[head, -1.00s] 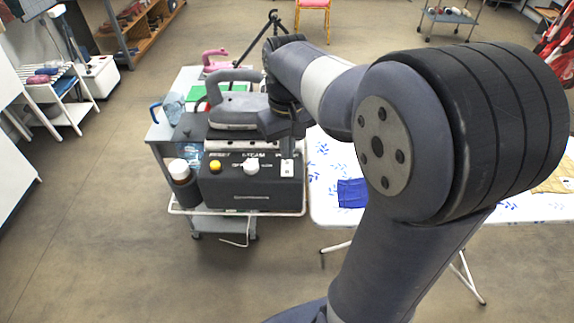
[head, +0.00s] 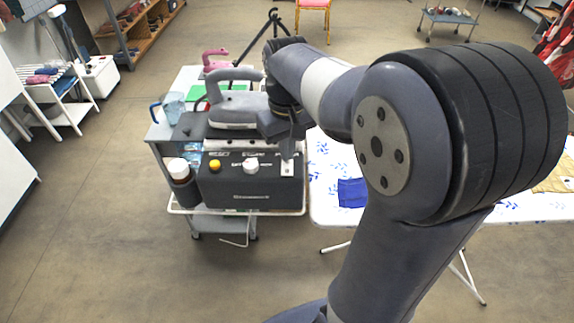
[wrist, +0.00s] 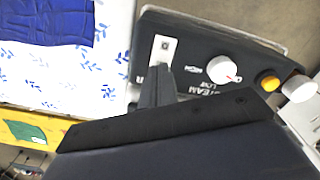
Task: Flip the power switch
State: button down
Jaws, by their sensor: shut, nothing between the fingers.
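The power switch is a small light plate with a dark mark (wrist: 165,44) at one end of the dark steam-station panel (wrist: 200,40) in the wrist view. In the head view the switch plate (head: 287,169) sits at the right end of the box's sloped top. My gripper (wrist: 160,72) is shut and empty, its fingertips at the plate's near edge and overlapping its lower part in the picture. Contact cannot be told. In the head view my gripper (head: 287,150) is just above the plate, and my wrist hides some of the panel. The switch's position is too small to tell.
The panel also has a white knob (wrist: 222,69) and an orange button (wrist: 268,82). A grey iron (head: 235,105) rests behind the box, and a white-capped bottle (head: 181,175) stands left. A patterned ironing board (head: 325,165) with blue cloth (head: 352,192) is right.

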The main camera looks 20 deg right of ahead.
jog(key=shift+f+b, duration=0.35)
jog(key=shift+f, duration=0.3)
notch_tip(320, 180, up, 7)
jog(key=p, duration=0.6)
jog(key=shift+r+p, duration=0.1)
jog(key=shift+p, duration=0.25)
jog(key=shift+f, duration=0.25)
notch_tip(320, 180, down, 7)
jog(key=b, duration=0.6)
jog(key=shift+r+b, duration=0.1)
jog(key=shift+b, duration=0.3)
jog(key=shift+r, duration=0.3)
